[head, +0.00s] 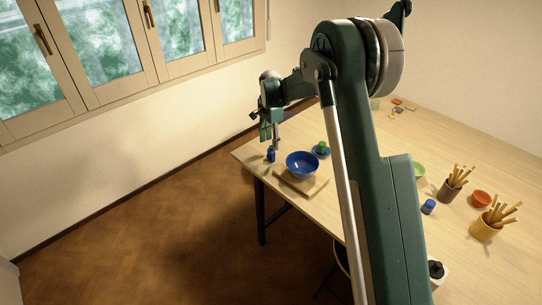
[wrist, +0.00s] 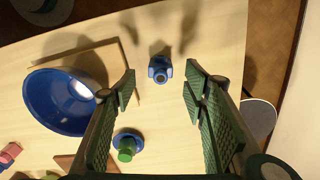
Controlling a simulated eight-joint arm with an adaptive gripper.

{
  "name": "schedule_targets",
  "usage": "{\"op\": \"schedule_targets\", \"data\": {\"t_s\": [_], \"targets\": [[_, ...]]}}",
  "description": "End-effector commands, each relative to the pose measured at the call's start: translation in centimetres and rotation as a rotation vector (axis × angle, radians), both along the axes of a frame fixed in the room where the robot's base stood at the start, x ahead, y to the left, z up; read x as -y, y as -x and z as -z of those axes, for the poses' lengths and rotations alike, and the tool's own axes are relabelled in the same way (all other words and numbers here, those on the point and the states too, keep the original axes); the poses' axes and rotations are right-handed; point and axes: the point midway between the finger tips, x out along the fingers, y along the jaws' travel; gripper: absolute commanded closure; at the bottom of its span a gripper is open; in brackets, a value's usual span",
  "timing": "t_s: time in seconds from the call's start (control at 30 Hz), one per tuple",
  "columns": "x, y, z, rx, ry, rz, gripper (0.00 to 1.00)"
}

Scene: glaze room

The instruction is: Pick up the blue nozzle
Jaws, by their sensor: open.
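The blue nozzle (head: 271,155) stands on the table close to its left corner in the head view. In the wrist view the small blue nozzle (wrist: 160,70) has a round, paler top and stands alone on bare wood. My gripper (wrist: 159,92) is open and empty, with its green ridged fingers on either side of the picture. The nozzle shows in the gap between the fingertips, slightly beyond them. In the head view my gripper (head: 271,136) points down just above the nozzle; contact cannot be made out.
A blue bowl (head: 302,164) sits on a wooden board (head: 311,188) beside the nozzle. A green piece (wrist: 126,152) stands on a blue round base (wrist: 127,138) nearby. Brush pots (head: 485,230), a red bowl (head: 481,198) and a blue jar (head: 428,207) stand at right. The table edge is near the nozzle.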

Motion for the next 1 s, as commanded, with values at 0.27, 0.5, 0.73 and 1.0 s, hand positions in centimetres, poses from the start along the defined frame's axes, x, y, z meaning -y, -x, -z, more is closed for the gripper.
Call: {"op": "schedule_targets", "data": {"t_s": [0.27,0.5,0.73,1.0], "targets": [[0.0,0.0,2.0,0.000,0.000,0.000,0.56],[0.0,0.0,2.1,0.000,0.000,0.000,0.56],[0.0,0.0,2.6,0.000,0.000,0.000,0.56],[0.0,-0.2,5.0,0.000,0.000,0.000,0.56]]}}
